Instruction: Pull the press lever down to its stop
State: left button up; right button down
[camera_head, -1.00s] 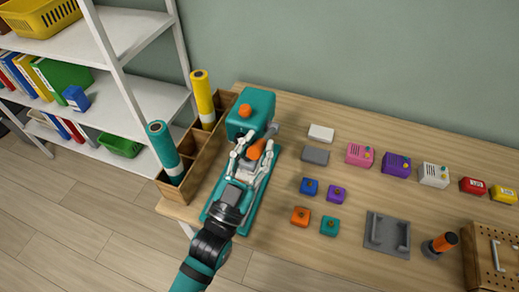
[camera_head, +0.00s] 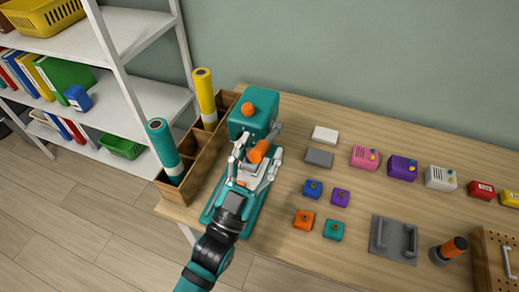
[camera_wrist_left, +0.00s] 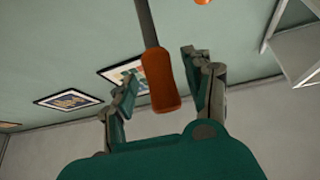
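The press (camera_head: 250,122) is a teal machine with an orange knob on top, at the back left of the table. Its grey lever arm (camera_head: 272,135) sticks out to the right side and ends in an orange handle (camera_head: 259,151), angled toward me. My left gripper (camera_head: 259,149) is open, with one finger on each side of the handle. In the left wrist view the orange handle (camera_wrist_left: 160,82) stands between the spread fingers, with gaps on both sides. The press's lower part is partly hidden by my gripper. My right gripper is not in view.
A wooden divided box (camera_head: 205,153) with a teal roll and a yellow roll stands close left of the press. Several small coloured blocks and boxes, a grey plate with handles (camera_head: 393,240) and an orange-topped tool (camera_head: 448,250) lie to the right. White shelves stand farther left.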

pick_arm(q)
jog(key=v, duration=1.2)
dwell(0.5)
